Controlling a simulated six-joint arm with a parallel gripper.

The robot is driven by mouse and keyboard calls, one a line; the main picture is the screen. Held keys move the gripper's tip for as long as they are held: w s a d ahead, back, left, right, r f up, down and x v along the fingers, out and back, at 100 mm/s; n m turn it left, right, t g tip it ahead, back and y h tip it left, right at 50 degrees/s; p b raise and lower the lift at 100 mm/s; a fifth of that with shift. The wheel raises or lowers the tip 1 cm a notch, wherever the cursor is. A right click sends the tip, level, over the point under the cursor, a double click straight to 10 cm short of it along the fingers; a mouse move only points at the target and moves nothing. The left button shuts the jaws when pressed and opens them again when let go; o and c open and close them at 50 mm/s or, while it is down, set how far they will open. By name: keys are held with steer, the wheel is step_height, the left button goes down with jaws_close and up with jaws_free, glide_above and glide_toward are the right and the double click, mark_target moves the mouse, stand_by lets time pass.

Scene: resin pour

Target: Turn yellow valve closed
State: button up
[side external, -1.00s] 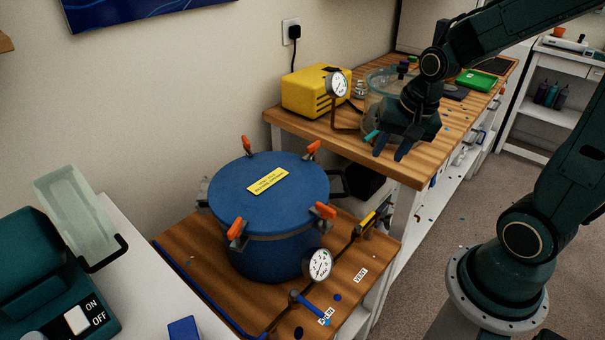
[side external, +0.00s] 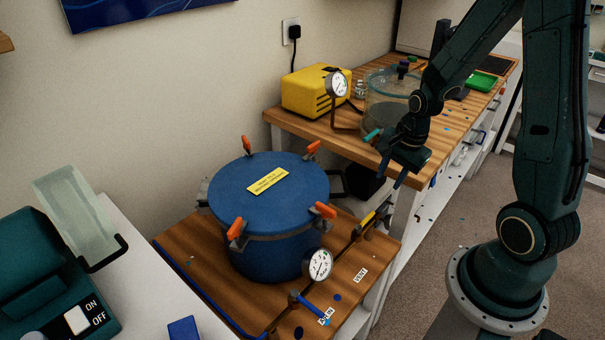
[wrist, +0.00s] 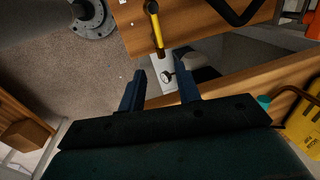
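The yellow valve (side external: 374,216) is a yellow handle on the dark pipe along the right side of the wooden stand, near the VENT label. In the wrist view the yellow handle (wrist: 157,30) shows at the top, beyond my fingertips. My gripper (side external: 391,174) hangs above and slightly right of the valve, apart from it. In the wrist view my gripper (wrist: 160,72) has its two fingers spread, with nothing held between them.
A blue clamped pot (side external: 268,195) stands left of the valve. A blue-handled valve (side external: 312,306) and a gauge (side external: 318,265) are on the near pipe. The wooden bench (side external: 430,168) behind holds a yellow pump (side external: 315,92) and a clear chamber (side external: 385,105).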

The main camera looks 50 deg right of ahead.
mark_target(371, 214)
steer(key=shift+f, duration=0.15)
steer(key=shift+w+f, duration=0.45)
steer(key=shift+f, duration=1.75)
steer(key=shift+w+f, duration=0.45)
steer(key=shift+f, duration=1.75)
steer(key=shift+w+f, duration=0.45)
steer(key=shift+f, duration=1.75)
jaws_close()
